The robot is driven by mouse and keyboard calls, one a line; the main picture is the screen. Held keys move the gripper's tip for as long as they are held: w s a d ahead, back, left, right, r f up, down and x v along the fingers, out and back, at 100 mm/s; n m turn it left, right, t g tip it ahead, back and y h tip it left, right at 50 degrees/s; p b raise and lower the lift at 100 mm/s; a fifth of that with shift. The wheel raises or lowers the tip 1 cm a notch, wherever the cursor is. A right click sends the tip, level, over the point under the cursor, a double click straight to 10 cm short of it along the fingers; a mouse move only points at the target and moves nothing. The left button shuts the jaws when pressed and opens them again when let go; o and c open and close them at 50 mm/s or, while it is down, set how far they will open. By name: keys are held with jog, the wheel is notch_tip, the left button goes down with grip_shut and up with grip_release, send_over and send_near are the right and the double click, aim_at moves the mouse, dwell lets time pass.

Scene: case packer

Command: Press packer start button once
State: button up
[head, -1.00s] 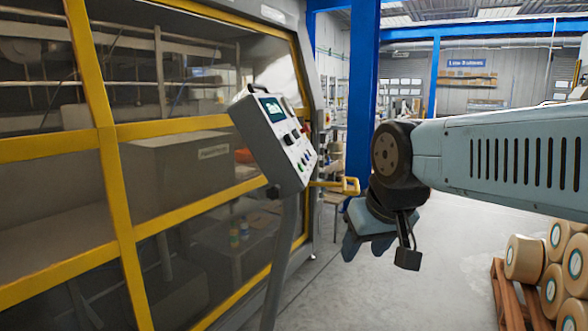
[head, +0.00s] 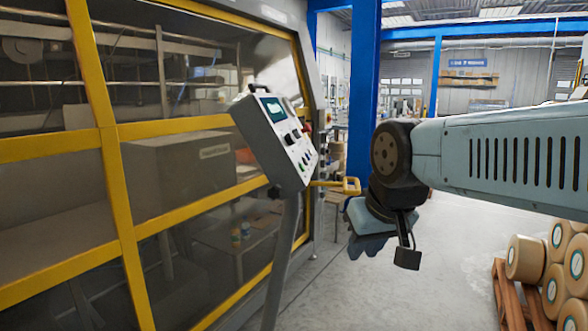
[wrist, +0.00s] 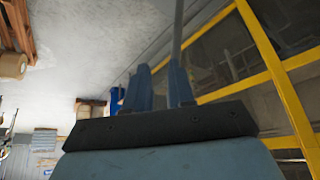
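The packer's control panel (head: 277,140) is a grey slanted box on a post, with a small screen (head: 273,109) at its top. Labels are too small to read, so I cannot tell which button is start. My gripper (head: 370,248) is to the right of the panel and below it, apart from it, fingers pointing down. In the wrist view its two blue fingers (wrist: 160,88) stand apart with an empty gap between them.
A red knob (head: 308,127) is at the panel's right edge. A yellow handle (head: 350,186) juts out between panel and arm. The yellow-framed packer enclosure (head: 118,180) fills the left. Rolls on a pallet (head: 510,300) are at lower right. The floor between is clear.

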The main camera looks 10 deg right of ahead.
grip_shut()
dwell(1.1)
